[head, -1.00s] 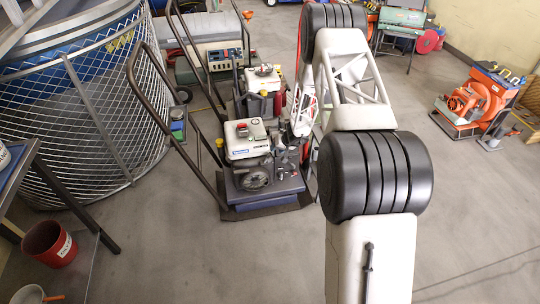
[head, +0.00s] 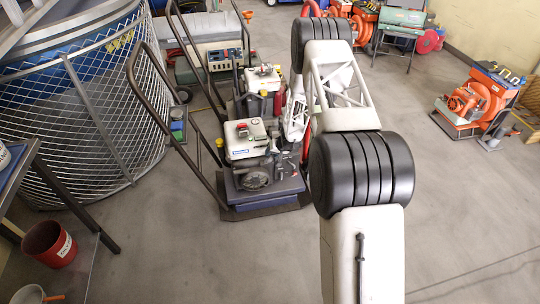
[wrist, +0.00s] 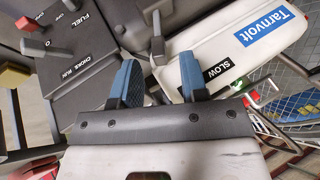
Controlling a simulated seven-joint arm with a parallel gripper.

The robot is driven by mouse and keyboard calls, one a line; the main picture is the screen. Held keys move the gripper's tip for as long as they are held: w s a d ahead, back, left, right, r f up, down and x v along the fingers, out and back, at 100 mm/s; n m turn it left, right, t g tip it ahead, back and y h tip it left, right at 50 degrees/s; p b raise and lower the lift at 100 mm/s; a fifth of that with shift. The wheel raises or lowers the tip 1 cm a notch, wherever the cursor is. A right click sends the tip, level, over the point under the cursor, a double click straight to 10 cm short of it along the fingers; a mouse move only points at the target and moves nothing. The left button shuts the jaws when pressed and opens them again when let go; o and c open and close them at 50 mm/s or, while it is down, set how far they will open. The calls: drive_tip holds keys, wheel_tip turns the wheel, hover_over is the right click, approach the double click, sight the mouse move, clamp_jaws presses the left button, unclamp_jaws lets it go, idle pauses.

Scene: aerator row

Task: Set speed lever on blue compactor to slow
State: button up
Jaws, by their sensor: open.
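The blue compactor (head: 262,192) stands left of my arm in the head view, with a white tank (head: 246,138) on top and a dark blue base. In the wrist view its white cover bears a blue Tarnvolt label (wrist: 270,26) and a black SLOW label (wrist: 217,70). A grey lever (wrist: 157,42) stands left of the SLOW label. My gripper (wrist: 160,70) is open and empty, its two blue-padded fingers pointing toward the lever, which shows between and just beyond the fingertips. I cannot tell whether they touch it.
A dark panel (wrist: 80,60) with FUEL and CHOKE levers lies left of the fingers. A second machine with a white tank (head: 263,77) stands just behind the compactor. A wire-mesh cage (head: 80,120) is on the left.

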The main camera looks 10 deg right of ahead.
sight(266, 159)
drive_tip(key=shift+x, duration=1.2)
clamp_jaws()
